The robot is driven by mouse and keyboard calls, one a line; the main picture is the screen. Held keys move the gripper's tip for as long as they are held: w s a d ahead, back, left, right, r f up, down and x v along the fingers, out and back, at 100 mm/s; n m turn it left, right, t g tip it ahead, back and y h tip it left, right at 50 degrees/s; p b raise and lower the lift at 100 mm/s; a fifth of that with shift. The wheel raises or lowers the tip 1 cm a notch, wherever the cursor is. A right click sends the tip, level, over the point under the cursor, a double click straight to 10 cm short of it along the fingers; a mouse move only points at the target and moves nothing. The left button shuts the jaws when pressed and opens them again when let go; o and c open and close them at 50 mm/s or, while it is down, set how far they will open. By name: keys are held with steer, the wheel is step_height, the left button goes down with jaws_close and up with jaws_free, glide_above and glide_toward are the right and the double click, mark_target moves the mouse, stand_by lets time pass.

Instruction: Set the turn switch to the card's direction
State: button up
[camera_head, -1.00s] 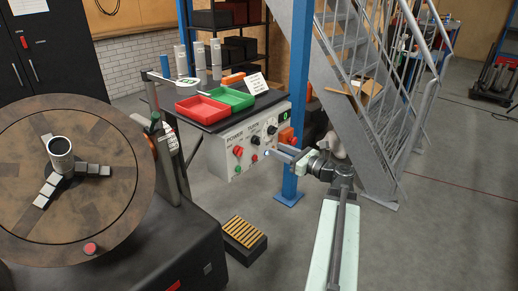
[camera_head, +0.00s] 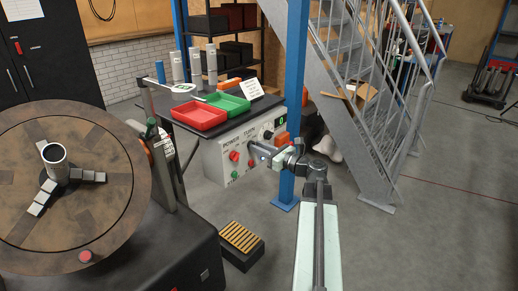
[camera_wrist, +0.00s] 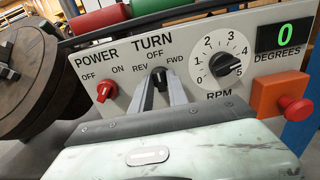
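The turn switch (camera_wrist: 159,76) is a black knob on the grey control panel (camera_wrist: 120,65), under the word TURN. Its pointer is roughly upright, towards OFF, between REV on the left and FWD on the right. My gripper (camera_wrist: 163,88) shows in the wrist view with one finger on each side of the knob and a gap between them. I cannot tell whether the fingers touch the knob. In the head view my gripper (camera_head: 254,149) is in front of the panel and hides the turn switch. A white card (camera_head: 252,87) stands on the table; its print is too small to read.
On the panel are a red POWER knob (camera_wrist: 106,91), a black RPM dial (camera_wrist: 227,64), a green "0" degrees display (camera_wrist: 285,33) and a red button (camera_wrist: 294,108) at right. Red (camera_head: 200,114) and green (camera_head: 230,102) trays lie above. A blue post (camera_head: 294,100) stands right of the panel.

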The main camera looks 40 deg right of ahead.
jaws_close()
steer(key=shift+n, duration=0.3)
steer(key=shift+a+n, duration=0.1)
steer(key=shift+n, duration=3.5)
steer(key=o, duration=0.5)
jaws_free()
